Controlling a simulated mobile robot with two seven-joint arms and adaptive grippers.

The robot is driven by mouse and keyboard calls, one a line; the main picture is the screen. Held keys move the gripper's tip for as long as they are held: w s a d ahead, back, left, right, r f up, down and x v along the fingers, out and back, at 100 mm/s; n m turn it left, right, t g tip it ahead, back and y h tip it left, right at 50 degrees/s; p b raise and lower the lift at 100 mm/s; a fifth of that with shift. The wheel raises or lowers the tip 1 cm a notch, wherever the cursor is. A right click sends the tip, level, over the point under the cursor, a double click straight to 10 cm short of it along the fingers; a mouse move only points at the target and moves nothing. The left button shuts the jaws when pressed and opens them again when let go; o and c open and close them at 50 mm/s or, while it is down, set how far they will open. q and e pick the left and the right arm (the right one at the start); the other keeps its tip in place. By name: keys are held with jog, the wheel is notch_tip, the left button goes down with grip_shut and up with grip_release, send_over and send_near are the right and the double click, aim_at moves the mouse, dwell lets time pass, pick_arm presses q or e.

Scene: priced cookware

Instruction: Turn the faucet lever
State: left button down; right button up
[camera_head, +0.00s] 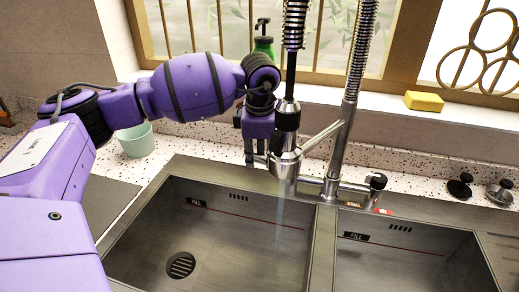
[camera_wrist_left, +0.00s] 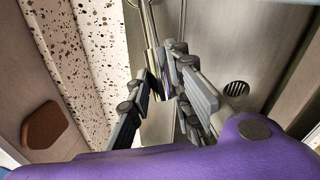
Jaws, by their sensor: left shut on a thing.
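The metal faucet (camera_head: 330,187) stands behind the double sink, with a tall coiled neck and a thick spray head (camera_head: 285,168) above the left basin. A faint bluish stream shows below the spray head. A short side handle with a black end (camera_head: 377,181) sticks out right of the faucet base. My left gripper (camera_head: 254,158) points down just left of the spray head. In the left wrist view its fingers (camera_wrist_left: 167,88) are closed around a slim metal part of the faucet (camera_wrist_left: 152,40). I cannot tell whether that part is the lever. My right gripper is out of view.
The steel sink (camera_head: 322,232) has two basins; the left basin's drain (camera_head: 181,265) shows. A mint cup (camera_head: 136,140) stands behind my left arm. A green pump bottle (camera_head: 264,45) and yellow sponge (camera_head: 424,101) are by the window. Dark stoppers (camera_head: 460,186) lie at right.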

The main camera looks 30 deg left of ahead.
pick_arm(q)
jog(key=c, duration=1.6)
grip_release()
jog(key=r, duration=0.4)
jog(key=s+r, duration=0.1)
jog(key=r, duration=0.3)
jog(key=s+d+r, duration=0.1)
jog(key=r, duration=0.3)
jog(key=shift+f, duration=0.15)
